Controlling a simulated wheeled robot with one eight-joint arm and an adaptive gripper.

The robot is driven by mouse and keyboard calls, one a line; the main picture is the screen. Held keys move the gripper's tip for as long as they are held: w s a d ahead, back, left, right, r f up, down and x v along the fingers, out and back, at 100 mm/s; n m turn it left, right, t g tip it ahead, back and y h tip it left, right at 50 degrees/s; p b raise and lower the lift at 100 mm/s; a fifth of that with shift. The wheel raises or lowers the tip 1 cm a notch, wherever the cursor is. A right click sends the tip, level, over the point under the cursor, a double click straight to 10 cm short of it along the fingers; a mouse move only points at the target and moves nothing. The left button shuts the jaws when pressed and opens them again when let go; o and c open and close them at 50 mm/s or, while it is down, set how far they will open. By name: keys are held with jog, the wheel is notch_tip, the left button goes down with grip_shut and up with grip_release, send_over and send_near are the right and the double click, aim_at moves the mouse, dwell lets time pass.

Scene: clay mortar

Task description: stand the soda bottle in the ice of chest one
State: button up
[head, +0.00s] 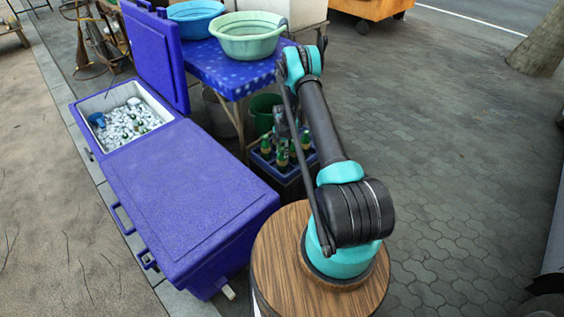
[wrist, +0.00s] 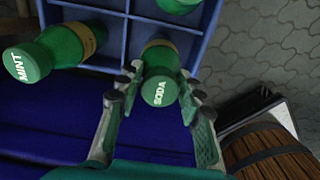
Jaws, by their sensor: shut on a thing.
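The soda bottle (wrist: 160,58) is green with a pale green cap marked SODA, upright in a compartment of the blue crate (wrist: 121,22). My gripper (wrist: 162,76) is shut on it, one finger on each side of its upper part. In the head view my gripper (head: 283,125) is over the crate (head: 262,164), and I cannot tell there which bottle is held. The ice (head: 122,124) fills an open white-lined bay of a purple chest (head: 100,98) at left, with its lid (head: 155,50) standing up. No chest number is readable.
A bottle capped MINT (wrist: 52,56) and another green bottle (wrist: 180,4) stand in the crate nearby. A blue scoop or cup (head: 97,119) and bottles lie in the ice. The closed purple lid (head: 185,195) and a blue table (head: 225,68) with basins (head: 248,36) flank the crate.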

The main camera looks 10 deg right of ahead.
jog(key=shift+r, duration=9.55)
